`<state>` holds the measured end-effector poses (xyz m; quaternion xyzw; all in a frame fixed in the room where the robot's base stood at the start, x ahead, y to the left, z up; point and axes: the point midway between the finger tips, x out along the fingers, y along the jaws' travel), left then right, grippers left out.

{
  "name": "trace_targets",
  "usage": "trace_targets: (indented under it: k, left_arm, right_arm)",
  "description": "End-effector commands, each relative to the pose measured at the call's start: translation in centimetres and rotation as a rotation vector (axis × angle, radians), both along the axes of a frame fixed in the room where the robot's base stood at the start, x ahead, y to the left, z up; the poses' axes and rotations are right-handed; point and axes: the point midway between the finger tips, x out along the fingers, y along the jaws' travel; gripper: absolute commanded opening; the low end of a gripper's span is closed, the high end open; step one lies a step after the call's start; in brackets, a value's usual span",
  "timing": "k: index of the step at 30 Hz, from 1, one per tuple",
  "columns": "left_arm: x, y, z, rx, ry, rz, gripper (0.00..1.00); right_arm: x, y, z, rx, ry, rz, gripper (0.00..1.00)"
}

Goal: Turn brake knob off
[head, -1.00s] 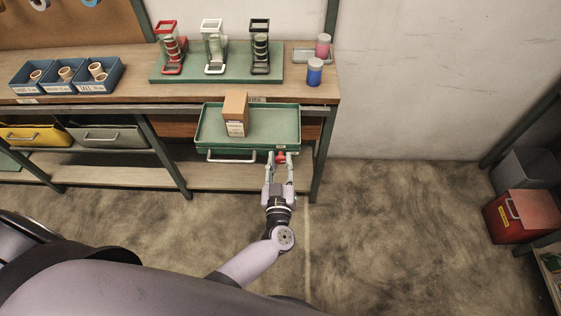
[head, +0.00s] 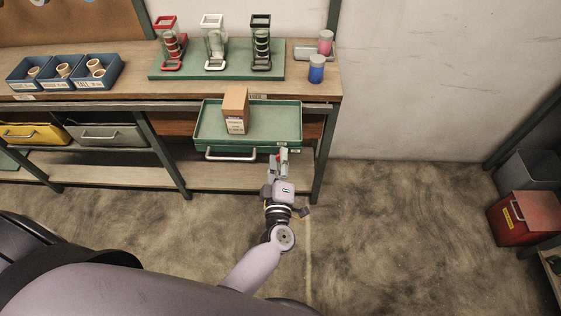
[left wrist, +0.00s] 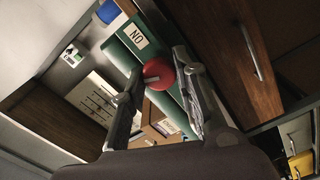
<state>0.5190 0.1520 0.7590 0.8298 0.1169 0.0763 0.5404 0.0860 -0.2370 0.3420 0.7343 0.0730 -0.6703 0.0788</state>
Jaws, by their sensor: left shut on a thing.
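The red brake knob (left wrist: 158,75) sits on the front of the green tray-like drawer (head: 207,141). In the left wrist view it lies between the two fingers of my left gripper (left wrist: 160,82), which is shut on it. A white label (left wrist: 136,36) beside the knob carries letters that read as ON, turned over in this view. In the head view my left gripper (head: 280,158) is at the drawer's right front corner, with its wrist rolled, and the knob is mostly hidden by the fingers. My right gripper is in neither view.
A small cardboard box (head: 235,112) stands in the drawer. The drawer's handle (head: 231,156) is left of my gripper.

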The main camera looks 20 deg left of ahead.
Motion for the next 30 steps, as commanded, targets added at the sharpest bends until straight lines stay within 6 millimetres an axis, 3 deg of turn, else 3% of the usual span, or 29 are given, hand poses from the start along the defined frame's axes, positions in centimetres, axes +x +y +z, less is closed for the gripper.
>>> trace_targets:
  k: [15, 30]
  left_arm:
    - [-0.1, 0.0, -0.3, -0.345, -0.096, -0.001, 0.0]
    - [-0.1, 0.0, -0.3, -0.418, -0.116, 0.0, 0.0]
  right_arm:
    - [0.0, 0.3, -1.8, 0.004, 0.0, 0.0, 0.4]
    - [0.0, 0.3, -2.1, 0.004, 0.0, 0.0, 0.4]
